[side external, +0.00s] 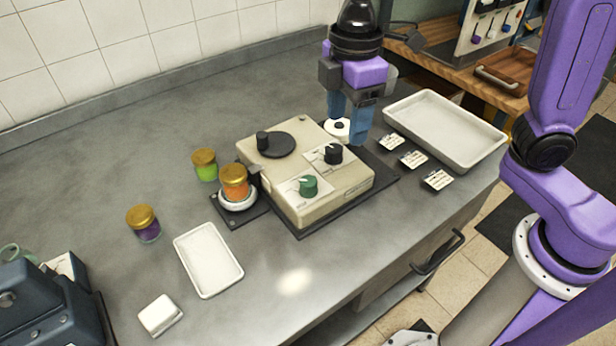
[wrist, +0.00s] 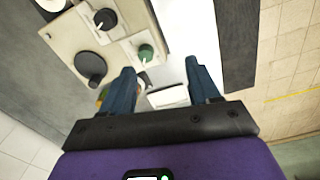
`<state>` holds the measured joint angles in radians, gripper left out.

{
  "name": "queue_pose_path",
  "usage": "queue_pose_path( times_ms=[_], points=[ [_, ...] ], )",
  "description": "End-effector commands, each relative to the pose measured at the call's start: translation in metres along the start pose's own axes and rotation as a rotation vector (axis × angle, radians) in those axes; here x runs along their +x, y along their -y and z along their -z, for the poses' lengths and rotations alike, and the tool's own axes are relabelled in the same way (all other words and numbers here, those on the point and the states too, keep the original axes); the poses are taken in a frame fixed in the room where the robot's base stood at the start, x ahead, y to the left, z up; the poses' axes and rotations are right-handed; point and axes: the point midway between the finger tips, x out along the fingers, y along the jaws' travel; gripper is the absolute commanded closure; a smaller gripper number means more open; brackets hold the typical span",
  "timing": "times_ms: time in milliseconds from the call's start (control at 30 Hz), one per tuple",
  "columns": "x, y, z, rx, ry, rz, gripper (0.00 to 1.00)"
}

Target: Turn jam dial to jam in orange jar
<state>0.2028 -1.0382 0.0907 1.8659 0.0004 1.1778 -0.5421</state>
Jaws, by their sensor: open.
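A beige machine (side external: 315,190) stands mid-counter. It carries a black knob (side external: 333,154) and a green knob (side external: 308,186), both with pale pointers on plates, and a black disc (side external: 271,145) with a raised grip. Which is the jam dial I cannot tell; the markings are too small. The orange jar (side external: 235,188), gold-lidded, stands upright on a round white stand at the machine's left; in the wrist view my finger mostly hides it. My gripper (side external: 348,132) is open and empty, above the machine's back right part, apart from both knobs. The wrist view shows the green knob (wrist: 146,52) beyond the fingers.
A green jar (side external: 204,170) and a purple jar (side external: 147,230) stand left. A white tray (side external: 208,258) and small white block (side external: 160,315) lie in front. A white round piece (side external: 336,131) is behind my fingers. Several cards (side external: 413,160) and a large tray (side external: 443,128) are right.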

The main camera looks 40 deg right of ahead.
Motion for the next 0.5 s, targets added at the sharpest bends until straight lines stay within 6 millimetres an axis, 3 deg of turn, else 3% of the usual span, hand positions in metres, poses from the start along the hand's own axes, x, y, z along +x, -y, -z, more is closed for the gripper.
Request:
queue_pose_path(
  times_ms=[200,500],
  points=[
    [-0.008,-0.032,0.036,-0.063,0.005,0.003,0.39],
    [-0.004,-0.043,0.046,-0.087,0.008,0.005,0.39]
  ],
)
